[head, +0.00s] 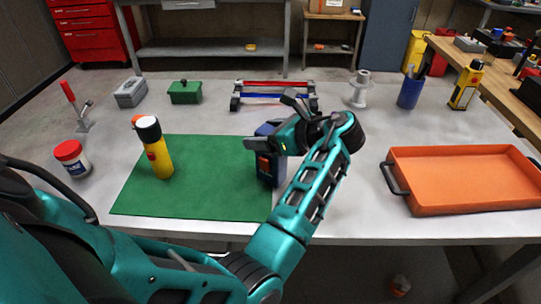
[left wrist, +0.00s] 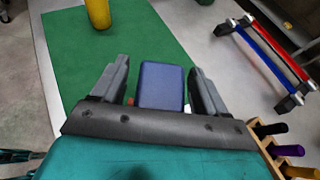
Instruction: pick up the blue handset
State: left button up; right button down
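The blue handset (head: 266,172) stands upright on the right edge of the green mat (head: 215,190), with an orange-red patch on its side in the head view. My left gripper (head: 270,128) is over it, hiding part of its top. In the left wrist view the handset (left wrist: 161,86) lies between the two open fingers of my left gripper (left wrist: 158,70). A gap shows on its left side; the right finger is very close, and I cannot tell whether it touches. My right gripper is not in view.
An orange tray (head: 465,178) lies at the right. A rack with red and blue bars (head: 272,95) is behind the gripper. Bare table lies between mat and tray.

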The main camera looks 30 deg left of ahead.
pick_arm(q)
grip_shut()
dwell(0.5)
